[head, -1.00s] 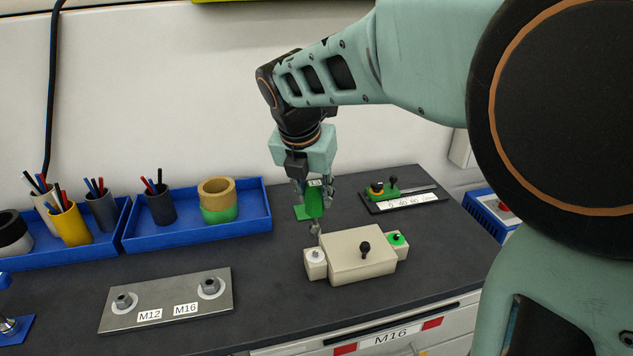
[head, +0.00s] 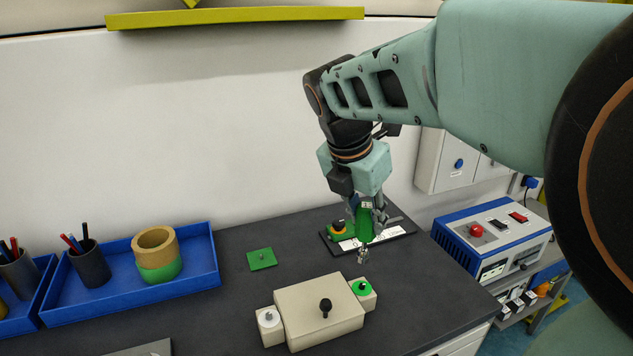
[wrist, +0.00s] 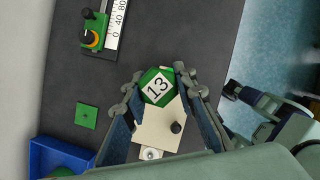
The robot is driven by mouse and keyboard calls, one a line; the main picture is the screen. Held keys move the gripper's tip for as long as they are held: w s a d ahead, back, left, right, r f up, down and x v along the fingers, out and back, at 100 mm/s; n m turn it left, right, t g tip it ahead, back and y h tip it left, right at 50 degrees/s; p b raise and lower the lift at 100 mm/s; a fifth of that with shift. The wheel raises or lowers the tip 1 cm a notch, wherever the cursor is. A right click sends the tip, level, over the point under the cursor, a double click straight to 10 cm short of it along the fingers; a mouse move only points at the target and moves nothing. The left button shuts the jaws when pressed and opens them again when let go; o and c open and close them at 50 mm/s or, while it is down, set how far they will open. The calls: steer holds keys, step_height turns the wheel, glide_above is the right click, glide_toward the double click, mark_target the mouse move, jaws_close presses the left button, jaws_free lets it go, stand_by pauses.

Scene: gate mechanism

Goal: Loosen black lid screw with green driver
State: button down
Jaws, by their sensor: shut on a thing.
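My gripper (head: 366,216) is shut on the green driver (head: 365,230) and holds it upright, its metal tip pointing down. In the wrist view the driver's green hexagonal top (wrist: 157,87), marked 13, sits between the fingers. The beige box (head: 322,318) stands on the bench below and left of the gripper. A black knob (head: 325,306) stands on its lid. A small black screw (head: 362,286) in a green ring is on the box's right side block. The driver tip shows just above this block, apart from it in the picture. In the wrist view the driver hides that screw.
A white-topped screw (head: 268,318) is on the box's left block. Behind the gripper lies a scale plate (head: 385,236) with a green slide. A green square plate (head: 262,258) and blue tray (head: 130,300) are at left. A blue-white control unit (head: 495,240) stands at right.

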mark_target(368, 237)
steer(key=shift+d, duration=0.3)
steer(key=shift+f, duration=0.25)
step_height(368, 237, down, 4)
steer(key=b, duration=0.5)
steer(key=shift+s+f, duration=0.1)
steer(key=shift+f, duration=0.15)
steer(key=shift+r, duration=0.1)
